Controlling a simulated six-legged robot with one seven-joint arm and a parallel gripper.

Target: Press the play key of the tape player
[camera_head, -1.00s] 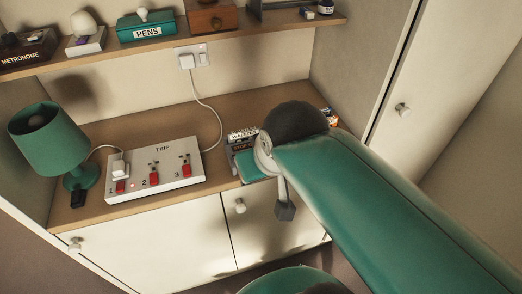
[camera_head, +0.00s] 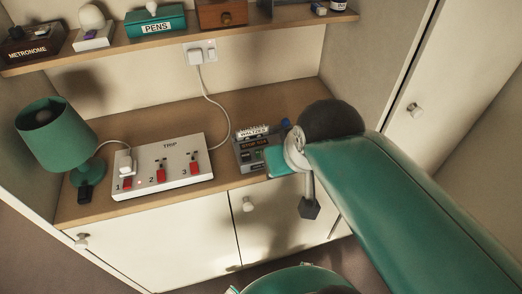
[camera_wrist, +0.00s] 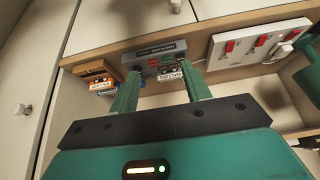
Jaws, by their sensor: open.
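In the head view my arm hides the player's right part and most of the gripper.
The white trip box (camera_head: 135,190) with red switches stands left of the player, and a green lamp (camera_head: 55,140) is at the far left. A wooden holder with cassettes (camera_wrist: 97,76) sits beside the player. A shelf (camera_head: 170,42) runs above; cupboard doors are below.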

